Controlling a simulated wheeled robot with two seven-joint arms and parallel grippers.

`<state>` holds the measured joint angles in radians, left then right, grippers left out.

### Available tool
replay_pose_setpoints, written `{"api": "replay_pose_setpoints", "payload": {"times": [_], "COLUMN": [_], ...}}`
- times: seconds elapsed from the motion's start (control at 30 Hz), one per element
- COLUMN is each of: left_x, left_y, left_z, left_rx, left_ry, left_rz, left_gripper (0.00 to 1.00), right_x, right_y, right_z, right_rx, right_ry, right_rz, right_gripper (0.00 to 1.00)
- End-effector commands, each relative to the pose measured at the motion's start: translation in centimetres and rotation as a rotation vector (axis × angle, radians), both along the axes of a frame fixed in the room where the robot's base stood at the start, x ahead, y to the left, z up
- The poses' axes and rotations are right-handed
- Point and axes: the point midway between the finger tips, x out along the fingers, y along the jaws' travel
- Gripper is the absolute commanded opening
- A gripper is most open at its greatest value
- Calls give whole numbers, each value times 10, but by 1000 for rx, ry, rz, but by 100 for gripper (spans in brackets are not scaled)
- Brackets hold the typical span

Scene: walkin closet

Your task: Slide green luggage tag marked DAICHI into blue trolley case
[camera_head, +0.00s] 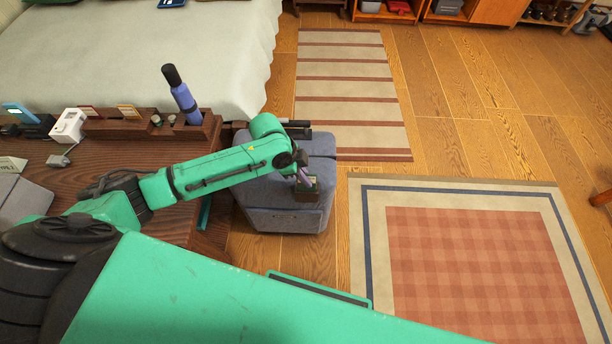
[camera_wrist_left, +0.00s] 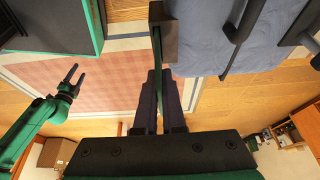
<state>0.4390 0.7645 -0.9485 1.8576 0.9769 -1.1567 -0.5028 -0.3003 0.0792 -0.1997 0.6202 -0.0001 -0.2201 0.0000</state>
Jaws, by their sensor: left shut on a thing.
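The blue trolley case (camera_head: 285,215) stands upright on the floor beside the desk; its grey-blue side also shows in the left wrist view (camera_wrist_left: 205,45). A dark tag holder (camera_wrist_left: 165,38) sits on its side. My left gripper (camera_head: 304,180) is at the holder, fingers shut. In the left wrist view my left gripper (camera_wrist_left: 160,80) grips the green luggage tag (camera_wrist_left: 158,50), seen edge-on as a thin strip reaching to the holder. How deep it sits is unclear, and its DAICHI marking cannot be read. My right gripper (camera_wrist_left: 72,76) shows at the left of that view, open and empty.
The wooden desk (camera_head: 120,170) at left carries an organizer (camera_head: 140,128) with a blue bottle (camera_head: 183,98). A bed (camera_head: 130,50) lies behind. A striped runner (camera_head: 350,90) and a checked rug (camera_head: 470,260) lie on the open floor at right. Case handles (camera_wrist_left: 240,25) are close to my left gripper.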

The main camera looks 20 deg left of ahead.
Motion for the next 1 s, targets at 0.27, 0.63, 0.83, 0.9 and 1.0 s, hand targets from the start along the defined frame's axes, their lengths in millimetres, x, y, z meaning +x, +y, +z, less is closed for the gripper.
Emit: {"api": "replay_pose_setpoints", "payload": {"times": [0.27, 0.63, 0.83, 0.9, 1.0], "left_x": [0, 0, 0, 0, 0], "left_y": [0, 0, -1, 0, 0], "left_z": [0, -4, -8, -9, -11], "left_rx": [-1, -1, -1, -1, -1], "left_ry": [0, 0, 0, 0, 1], "left_rz": [0, 0, 0, 0, 0], "left_gripper": [0, 0, 0, 0, 0], "right_x": [0, 0, 0, 0, 0], "right_y": [0, 0, 0, 0, 0], "right_z": [1, -1, -4, -5, -6], "right_rx": [0, 0, 0, 0, -1], "right_ry": [0, 0, 0, 0, 0], "right_rz": [0, 0, 0, 1, 1], "right_gripper": [66, 66, 66, 66, 66]}}
